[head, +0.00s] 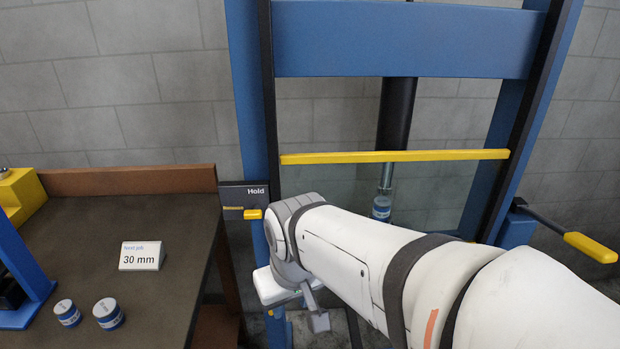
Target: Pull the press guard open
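The blue press frame (400,50) stands in front of the wall. A yellow bar (395,157) runs level between its uprights, with a faint clear panel (330,182) below it that looks like the press guard. The dark ram (397,112) hangs behind the bar, with a blue-and-white cylindrical part (381,207) beneath it. My arm covers the lower right of the panel. My gripper (300,308) points down in front of the lower left of the press, below the bar. Its fingers are mostly hidden, and no hold on the guard shows.
A dark panel marked "Hold" (244,197) with a yellow handle sits on the left upright. A yellow-gripped lever (589,247) sticks out at right. The bench (150,215) at left bears a "30 mm" card (141,256) and two small round pieces (109,313).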

